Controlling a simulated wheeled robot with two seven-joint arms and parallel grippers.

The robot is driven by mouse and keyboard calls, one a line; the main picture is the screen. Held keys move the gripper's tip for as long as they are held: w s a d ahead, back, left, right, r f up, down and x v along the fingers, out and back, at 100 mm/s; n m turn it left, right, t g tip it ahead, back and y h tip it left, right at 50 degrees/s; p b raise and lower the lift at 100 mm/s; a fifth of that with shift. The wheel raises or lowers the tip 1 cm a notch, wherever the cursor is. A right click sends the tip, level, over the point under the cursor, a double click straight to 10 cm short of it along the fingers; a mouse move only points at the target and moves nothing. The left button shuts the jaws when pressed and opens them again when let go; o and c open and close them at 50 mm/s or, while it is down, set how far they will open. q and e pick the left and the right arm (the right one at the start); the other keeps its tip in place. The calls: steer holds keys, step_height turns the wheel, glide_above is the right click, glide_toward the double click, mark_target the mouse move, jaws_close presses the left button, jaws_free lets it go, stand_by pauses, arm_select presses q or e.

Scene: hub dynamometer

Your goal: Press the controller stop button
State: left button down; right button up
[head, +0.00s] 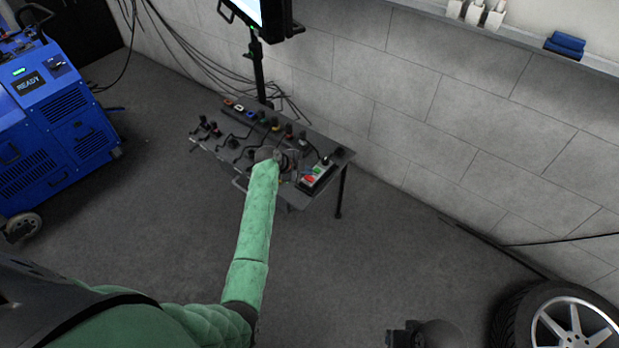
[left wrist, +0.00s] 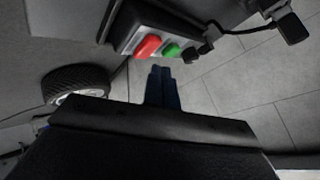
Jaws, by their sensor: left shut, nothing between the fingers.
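The controller (head: 325,167) is a small grey box at the right end of the dark table, with a red button (head: 308,179) and a green button (head: 318,170). The left wrist view shows the red button (left wrist: 147,47) and the green button (left wrist: 171,50) side by side near the top. My left gripper (head: 291,168) is over the table just left of the box. Its shut, empty fingertips (left wrist: 159,69) appear just below the two buttons in the wrist view, with a small gap in the picture. I cannot tell the exact distance.
The table (head: 228,158) carries several cables, clips and connectors. A monitor on a stand (head: 259,70) is behind it against the block wall. A blue machine (head: 55,115) stands at left, a wheel (head: 565,325) at lower right.

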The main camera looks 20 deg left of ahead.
mark_target(306, 179)
arm_select(q)
steer(key=shift+r+p, duration=1.25)
steer(key=shift+r, duration=1.05)
